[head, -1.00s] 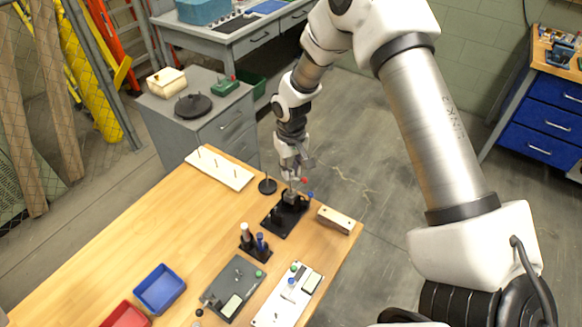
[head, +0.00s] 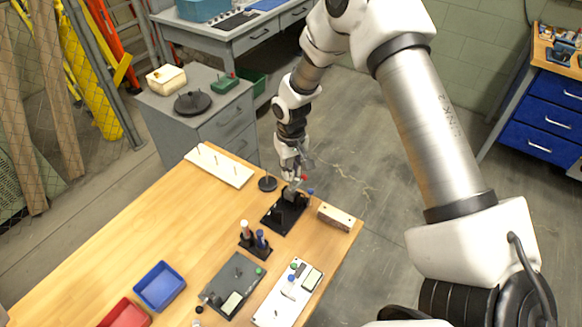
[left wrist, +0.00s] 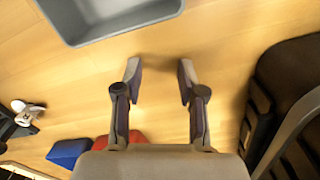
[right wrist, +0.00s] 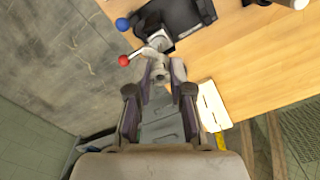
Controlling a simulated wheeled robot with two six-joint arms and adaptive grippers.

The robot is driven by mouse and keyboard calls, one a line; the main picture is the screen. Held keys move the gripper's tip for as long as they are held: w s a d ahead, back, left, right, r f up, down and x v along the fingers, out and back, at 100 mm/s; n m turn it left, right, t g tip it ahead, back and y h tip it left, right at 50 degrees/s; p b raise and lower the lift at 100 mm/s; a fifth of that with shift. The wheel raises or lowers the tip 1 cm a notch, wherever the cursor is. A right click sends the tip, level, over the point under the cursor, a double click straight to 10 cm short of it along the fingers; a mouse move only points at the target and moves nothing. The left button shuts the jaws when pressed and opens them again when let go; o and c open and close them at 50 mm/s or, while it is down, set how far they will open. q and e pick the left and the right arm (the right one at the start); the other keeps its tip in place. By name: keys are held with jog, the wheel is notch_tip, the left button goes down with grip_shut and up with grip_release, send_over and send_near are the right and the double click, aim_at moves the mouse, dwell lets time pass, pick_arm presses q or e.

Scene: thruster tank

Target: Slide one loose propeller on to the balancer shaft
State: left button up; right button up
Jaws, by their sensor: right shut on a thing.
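My right gripper (right wrist: 160,75) is shut on a small grey metal part (right wrist: 160,70); its shape is too small to identify surely as a propeller. In the head view this gripper (head: 293,178) points down over a black fixture (head: 276,218) with a grey block, close above the block. A lever with a red knob (right wrist: 124,60) and a blue knob (right wrist: 122,24) show beside it. I cannot tell touching from apart. The balancer shaft is not clearly made out. My left gripper (left wrist: 158,85) is open and empty over the wood table, outside the head view.
On the table are a white board with pegs (head: 232,174), a black round base (head: 267,184), a wooden block (head: 336,216), a black holder (head: 253,246), a grey tray (head: 240,268), a white panel (head: 268,312), and blue (head: 160,287) and red (head: 122,317) bins. The table's middle left is clear.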

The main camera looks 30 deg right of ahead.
aim_at(291, 178)
pick_arm(q)
jog(key=shift+f, duration=0.15)
pick_arm(e)
jog(key=shift+f, duration=0.35)
pick_arm(q)
jog(key=shift+f+b, duration=0.2)
jog(key=shift+b, duration=0.1)
pick_arm(e)
jog(key=shift+f, duration=0.55)
jog(key=shift+f, duration=0.1)
pick_arm(q)
jog(key=shift+f, duration=0.2)
pick_arm(e)
jog(key=shift+f, duration=0.4)
pick_arm(q)
jog(key=shift+f+b, duration=0.1)
jog(key=shift+b, duration=0.25)
pick_arm(e)
jog(key=shift+f, duration=0.3)
pick_arm(q)
jog(key=shift+f, duration=0.2)
pick_arm(e)
jog(key=shift+f, duration=0.5)
jog(key=o, duration=0.8)
pick_arm(q)
jog(key=shift+s, duration=0.1)
pick_arm(e)
jog(key=shift+o, duration=0.2)
